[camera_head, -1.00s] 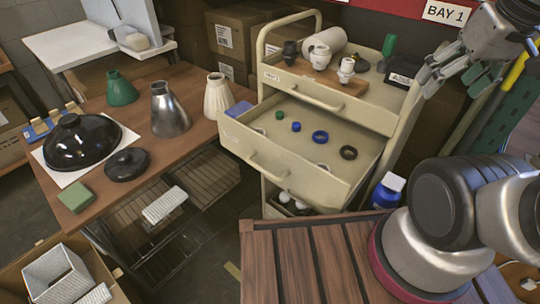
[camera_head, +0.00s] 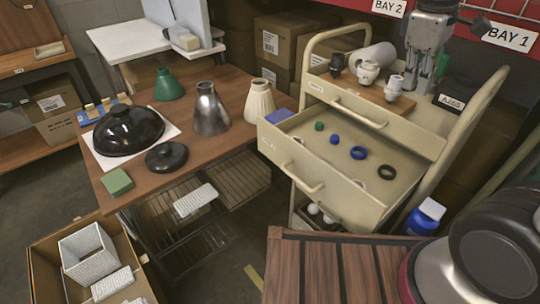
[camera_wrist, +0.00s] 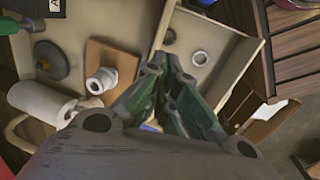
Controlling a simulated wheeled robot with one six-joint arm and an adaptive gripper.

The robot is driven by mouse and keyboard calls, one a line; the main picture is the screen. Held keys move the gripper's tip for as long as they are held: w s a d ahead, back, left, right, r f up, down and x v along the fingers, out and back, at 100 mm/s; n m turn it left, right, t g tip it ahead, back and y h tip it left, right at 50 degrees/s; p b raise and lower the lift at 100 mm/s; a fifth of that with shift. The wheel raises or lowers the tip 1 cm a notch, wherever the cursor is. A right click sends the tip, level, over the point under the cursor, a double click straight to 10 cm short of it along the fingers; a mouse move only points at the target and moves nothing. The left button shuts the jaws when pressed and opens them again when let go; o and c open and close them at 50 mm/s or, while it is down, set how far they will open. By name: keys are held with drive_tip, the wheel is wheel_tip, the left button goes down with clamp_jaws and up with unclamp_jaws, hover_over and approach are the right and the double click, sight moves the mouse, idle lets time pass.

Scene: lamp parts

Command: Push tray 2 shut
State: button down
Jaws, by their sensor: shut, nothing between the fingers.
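The beige metal cart has a wide drawer pulled far out, which I take as tray 2 (camera_head: 403,199); its label is too small to read. Its front panel (camera_head: 310,178) with a bar handle faces the table. My gripper (camera_head: 418,86) hangs fingers down over the cart's top at the back right, apart from the drawer front. In the wrist view my gripper (camera_wrist: 168,82) is shut and empty, above the cart, with part of the drawer interior (camera_wrist: 188,38) beyond the fingers.
The shut upper drawer (camera_head: 375,120) is above. The cart top holds white and dark lamp sockets, a roll (camera_head: 376,56) and a black box (camera_head: 455,97). A wooden table (camera_head: 228,136) with lampshades stands close left of the drawer. A slatted wooden surface (camera_head: 335,268) is in front.

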drive_tip(key=w+a+f+n+h, duration=0.1)
drive_tip(key=a+f+n, duration=0.15)
drive_tip(key=a, duration=0.45)
drive_tip(key=w+a+f+n+t+h, duration=0.1)
drive_tip(key=a+f+n, duration=0.1)
drive_tip(key=a+n, duration=0.35)
drive_tip(key=w+a+f+n+h, duration=0.1)
drive_tip(key=a+f, duration=0.2)
drive_tip(key=a, duration=0.5)
drive_tip(key=s+a+f+n+t, duration=0.1)
drive_tip(key=s+a+f+n, duration=0.2)
drive_tip(key=a, duration=0.3)
drive_tip(key=s+a+f+n+t+h, duration=0.1)
drive_tip(key=s+a+f+n+t, duration=0.1)
drive_tip(key=s+a+f+n, duration=0.3)
drive_tip(key=s+a+f+n+t, duration=0.1)
drive_tip(key=a+f, duration=0.1)
drive_tip(key=a, duration=0.5)
drive_tip(key=shift+w+d+r+x, duration=0.15)
drive_tip(key=shift+d+r+x, duration=0.2)
drive_tip(key=shift+x, duration=1.75)
drive_tip(key=shift+w+d+r+x, duration=0.2)
drive_tip(key=shift+d+r+x, duration=0.15)
drive_tip(key=shift+x, duration=1.75)
drive_tip(key=shift+w+d+r+x, duration=0.15)
drive_tip(key=shift+d+r+x, duration=0.2)
drive_tip(key=shift+x, duration=1.75)
